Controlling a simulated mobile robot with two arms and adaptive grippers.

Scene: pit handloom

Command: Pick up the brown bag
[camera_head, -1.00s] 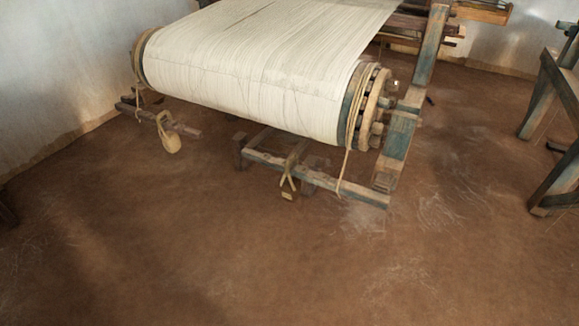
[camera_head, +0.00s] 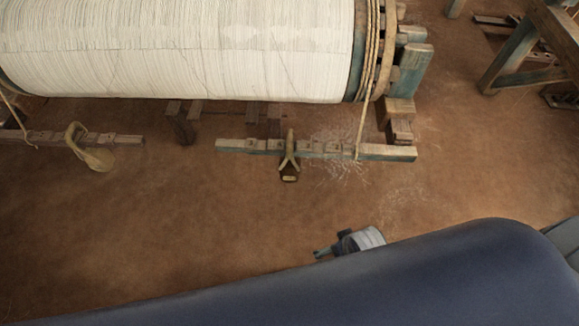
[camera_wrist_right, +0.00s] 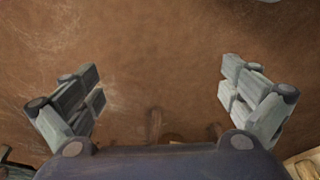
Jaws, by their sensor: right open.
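A tan-brown bag (camera_head: 94,157) hangs by its looped strap from the left wooden bar (camera_head: 122,140), at the left of the head view. My right gripper (camera_head: 322,252) shows only in part, beyond my dark blue arm, above the floor and well to the right of the bag. In the right wrist view the right gripper (camera_wrist_right: 162,90) is open, its two fingers wide apart with only brown floor between them. I cannot make out the bag in the wrist view. My left gripper is not in view.
A large roll of white warp (camera_head: 190,50) fills the upper left. A second bar (camera_head: 385,153) carries a small looped strap and block (camera_head: 289,172). A blue-grey wooden frame (camera_head: 515,55) stands at the upper right. The floor (camera_head: 200,220) before the bars is clear.

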